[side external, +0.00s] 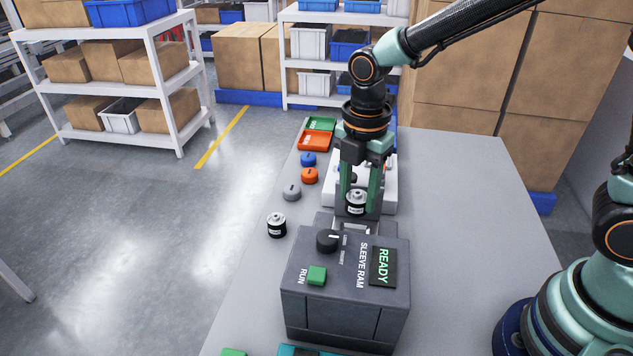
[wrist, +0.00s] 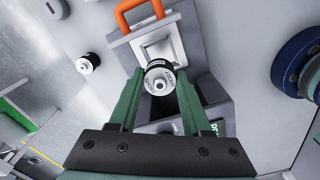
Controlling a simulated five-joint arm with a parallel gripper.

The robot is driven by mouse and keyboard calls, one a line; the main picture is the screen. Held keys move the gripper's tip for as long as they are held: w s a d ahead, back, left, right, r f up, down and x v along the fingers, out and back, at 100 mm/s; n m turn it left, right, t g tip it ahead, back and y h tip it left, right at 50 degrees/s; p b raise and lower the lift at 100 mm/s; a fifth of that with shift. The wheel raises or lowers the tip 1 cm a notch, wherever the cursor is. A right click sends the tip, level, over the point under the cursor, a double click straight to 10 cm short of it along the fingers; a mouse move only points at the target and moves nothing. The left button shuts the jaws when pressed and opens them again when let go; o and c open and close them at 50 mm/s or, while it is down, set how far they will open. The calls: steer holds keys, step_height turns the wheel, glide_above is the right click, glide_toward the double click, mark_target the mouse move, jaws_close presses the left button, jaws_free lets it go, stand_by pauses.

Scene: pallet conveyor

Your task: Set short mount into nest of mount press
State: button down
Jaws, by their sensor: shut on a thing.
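My gripper (side external: 356,200) is shut on a small black-and-white cylindrical mount (side external: 356,207), held upright with a silver top. The wrist view shows the mount (wrist: 160,82) between the tips of my gripper (wrist: 160,85), above a dark opening (wrist: 158,108) in a grey machine. I cannot read the mount's lettering clearly. The grey machine (side external: 345,307), marked SLEEVE RAM and READY, stands in front of my gripper in the side view. A white machine (side external: 390,190) stands behind my gripper, largely hidden. No label reading mount press shows, and I cannot tell which machine holds the nest.
Another black-and-white cylinder (side external: 276,225) stands on the table at left. Grey (side external: 291,191), orange (side external: 309,175) and blue (side external: 308,159) round pieces stand behind it. Orange (side external: 314,141) and green (side external: 320,124) trays lie farther back. The table's right side (side external: 470,220) is clear. An orange handle (wrist: 124,22) stands beyond the mount.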

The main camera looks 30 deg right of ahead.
mark_target(357, 215)
steer(key=shift+f, duration=2.75)
steer(key=shift+f, duration=0.9)
jaws_free()
steer(key=shift+r, duration=0.1)
steer(key=shift+r, duration=3.45)
steer(key=shift+d, duration=0.1)
